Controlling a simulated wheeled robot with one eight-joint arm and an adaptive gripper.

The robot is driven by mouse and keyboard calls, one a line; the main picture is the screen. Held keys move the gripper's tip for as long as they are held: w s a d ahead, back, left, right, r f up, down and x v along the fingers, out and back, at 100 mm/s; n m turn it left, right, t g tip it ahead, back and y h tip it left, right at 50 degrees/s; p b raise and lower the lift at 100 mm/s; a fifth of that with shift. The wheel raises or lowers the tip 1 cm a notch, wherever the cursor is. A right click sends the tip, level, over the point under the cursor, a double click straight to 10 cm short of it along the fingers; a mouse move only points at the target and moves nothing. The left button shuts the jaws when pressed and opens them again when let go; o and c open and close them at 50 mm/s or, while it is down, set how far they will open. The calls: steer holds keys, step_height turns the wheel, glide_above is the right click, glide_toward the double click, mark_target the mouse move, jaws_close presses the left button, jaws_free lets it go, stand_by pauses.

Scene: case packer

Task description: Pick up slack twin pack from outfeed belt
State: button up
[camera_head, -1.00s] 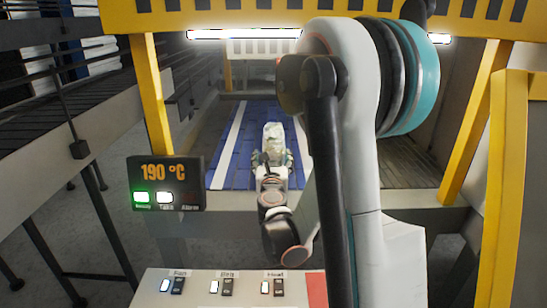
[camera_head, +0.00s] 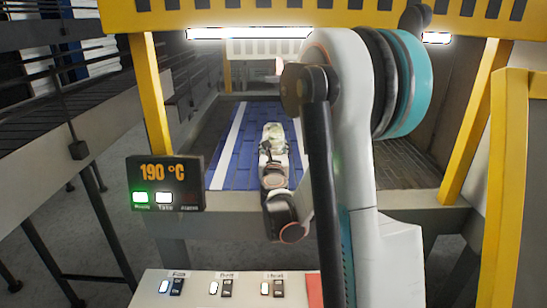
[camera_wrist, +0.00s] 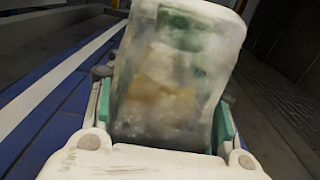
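The slack twin pack (camera_head: 273,130) is a cloudy, see-through wrapped pack with pale green and yellowish contents. My gripper (camera_head: 273,147) has its fingers on both sides of it, over the blue outfeed belt (camera_head: 242,165). In the wrist view the pack (camera_wrist: 172,75) fills the space between the teal finger pads of my gripper (camera_wrist: 165,115). Both pads appear pressed against its sides. The lower end of the pack is hidden by the gripper body. I cannot tell exactly how far the pack is above the belt.
Yellow posts (camera_head: 150,95) and a yellow overhead beam (camera_head: 200,15) frame the belt opening. A display panel (camera_head: 165,183) reading 190 °C stands at the front left. A switch console (camera_head: 200,288) is at the bottom. A railing (camera_head: 80,150) runs along the left.

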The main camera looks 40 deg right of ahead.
jaws_close()
steer(key=shift+r, duration=0.1)
